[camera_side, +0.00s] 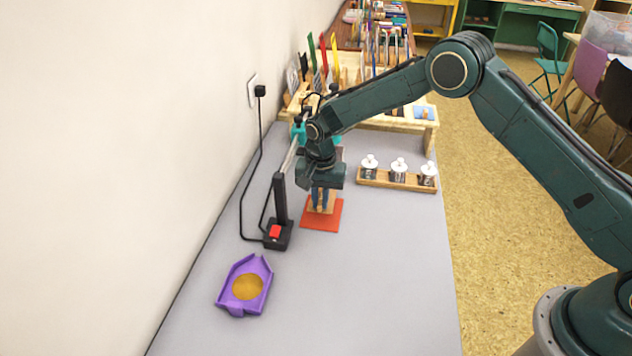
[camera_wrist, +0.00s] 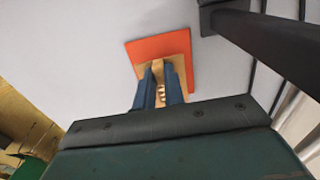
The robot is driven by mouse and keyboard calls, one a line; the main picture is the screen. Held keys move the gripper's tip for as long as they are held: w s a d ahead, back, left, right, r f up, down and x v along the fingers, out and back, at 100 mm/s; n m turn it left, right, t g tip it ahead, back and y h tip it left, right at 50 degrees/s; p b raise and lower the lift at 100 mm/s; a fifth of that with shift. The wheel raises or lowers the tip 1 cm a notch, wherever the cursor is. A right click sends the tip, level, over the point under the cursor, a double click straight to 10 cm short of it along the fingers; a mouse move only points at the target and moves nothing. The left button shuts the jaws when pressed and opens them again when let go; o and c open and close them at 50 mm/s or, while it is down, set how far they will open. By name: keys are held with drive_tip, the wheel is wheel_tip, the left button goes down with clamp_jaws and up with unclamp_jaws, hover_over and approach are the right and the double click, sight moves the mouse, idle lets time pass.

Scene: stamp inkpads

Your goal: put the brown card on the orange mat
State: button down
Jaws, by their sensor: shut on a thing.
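The orange mat (camera_side: 323,224) lies flat on the grey table in the side view, and it also shows in the wrist view (camera_wrist: 142,48). My gripper (camera_side: 321,206) is over the mat, pointing down, with its blue fingers low. In the wrist view my gripper (camera_wrist: 160,88) is shut on a tan-brown card (camera_wrist: 157,66). The card shows between and beside the fingers, over the mat. In the side view the card (camera_side: 330,208) is partly hidden behind the fingers. I cannot tell whether it touches the mat.
A black lamp-like stand (camera_side: 281,205) with a red switch is close left of the mat. A purple tray (camera_side: 239,309) with a yellow-brown disc lies nearer the front. A wooden rack (camera_side: 398,182) with white-knobbed stamps is at the right. The table's front right is clear.

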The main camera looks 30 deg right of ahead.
sight(320, 201)
drive_tip(key=shift+f, duration=1.85)
drive_tip(key=shift+f, duration=0.1)
drive_tip(key=c, duration=1.5)
unclamp_jaws()
wheel_tip(320, 201, up, 12)
drive_tip(key=shift+f, duration=0.25)
drive_tip(key=shift+r, duration=0.35)
